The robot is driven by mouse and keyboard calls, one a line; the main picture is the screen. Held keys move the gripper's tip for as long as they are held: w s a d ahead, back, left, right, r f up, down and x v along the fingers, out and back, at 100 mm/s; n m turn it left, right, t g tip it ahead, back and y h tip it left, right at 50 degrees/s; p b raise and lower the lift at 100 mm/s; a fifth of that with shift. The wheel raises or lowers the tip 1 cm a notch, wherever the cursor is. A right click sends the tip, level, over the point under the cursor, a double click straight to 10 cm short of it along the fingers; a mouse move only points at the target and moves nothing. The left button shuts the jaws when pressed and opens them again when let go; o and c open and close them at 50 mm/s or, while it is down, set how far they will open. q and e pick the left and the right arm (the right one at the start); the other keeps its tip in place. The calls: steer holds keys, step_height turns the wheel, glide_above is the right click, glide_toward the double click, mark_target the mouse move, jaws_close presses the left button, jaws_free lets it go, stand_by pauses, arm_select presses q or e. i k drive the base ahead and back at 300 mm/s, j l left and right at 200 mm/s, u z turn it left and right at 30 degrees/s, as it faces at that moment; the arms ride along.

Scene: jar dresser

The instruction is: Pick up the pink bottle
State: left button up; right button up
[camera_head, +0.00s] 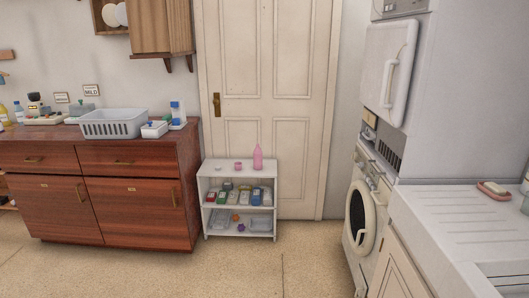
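The pink bottle (257,159) stands upright on the top of a small white shelf unit (240,176), near its right back part. Two small things stand on the same top to its left: a small pink pot (238,165) and a smaller pale item (219,168). Neither of my grippers shows in the head view, so whether they are open or shut is hidden.
The shelf stands before a closed cream door (279,60). A wooden dresser (100,150) with a grey basket (112,124) is at left. A washing machine (361,215) and white sink counter (455,225) are at right. The beige floor (190,275) between is clear.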

mark_target(257, 152)
steer(key=i+j, duration=0.15)
steer(key=i, duration=0.45)
steer(key=i+j, duration=0.15)
steer(key=i, duration=0.45)
steer(key=i+j, duration=0.15)
steer(key=i, duration=0.45)
